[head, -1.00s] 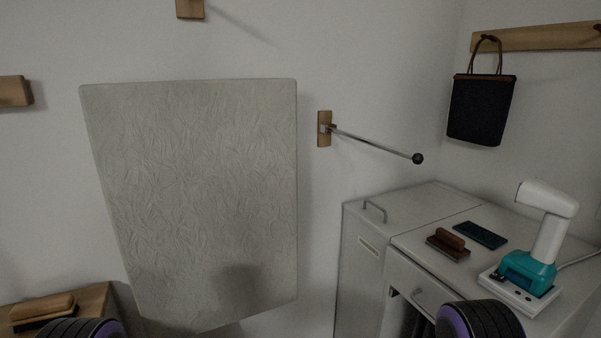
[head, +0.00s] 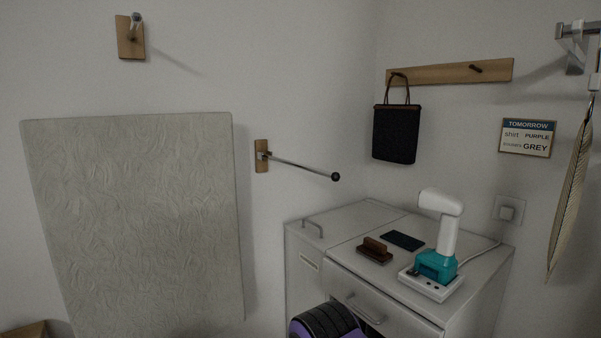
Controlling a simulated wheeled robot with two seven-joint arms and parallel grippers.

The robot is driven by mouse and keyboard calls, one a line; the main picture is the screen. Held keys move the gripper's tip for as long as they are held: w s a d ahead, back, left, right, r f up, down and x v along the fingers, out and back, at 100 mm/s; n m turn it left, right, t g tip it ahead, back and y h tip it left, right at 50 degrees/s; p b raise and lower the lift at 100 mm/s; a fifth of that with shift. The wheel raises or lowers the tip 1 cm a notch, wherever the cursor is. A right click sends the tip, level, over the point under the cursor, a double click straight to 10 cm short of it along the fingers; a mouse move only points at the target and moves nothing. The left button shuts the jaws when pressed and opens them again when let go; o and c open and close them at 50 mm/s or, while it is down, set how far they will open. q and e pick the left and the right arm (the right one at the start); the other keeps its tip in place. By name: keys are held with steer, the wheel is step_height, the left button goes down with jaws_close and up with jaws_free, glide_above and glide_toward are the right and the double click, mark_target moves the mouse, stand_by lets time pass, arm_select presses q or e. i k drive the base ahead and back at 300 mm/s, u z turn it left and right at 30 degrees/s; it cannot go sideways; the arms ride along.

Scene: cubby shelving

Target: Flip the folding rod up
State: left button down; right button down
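The folding rod (head: 303,168) is a thin metal rod with a dark ball at its end. It hangs from a small wooden wall plate (head: 262,156) and sticks out toward the right, sloping slightly down. Nothing touches it. A rounded black and purple part of my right arm (head: 327,322) shows at the bottom edge, below the rod and in front of the cabinet. Neither gripper's fingers are in view.
A pale textured board (head: 140,220) is left of the rod. A white cabinet (head: 345,220) below right carries a brush (head: 375,250), a dark flat item (head: 402,240) and a white and teal device (head: 437,262). A black bag (head: 395,135) hangs from a wooden rail (head: 440,73).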

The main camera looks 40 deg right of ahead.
mark_target(336, 177)
steer(key=k, duration=0.3)
steer(key=z, duration=0.95)
steer(key=i, duration=0.5)
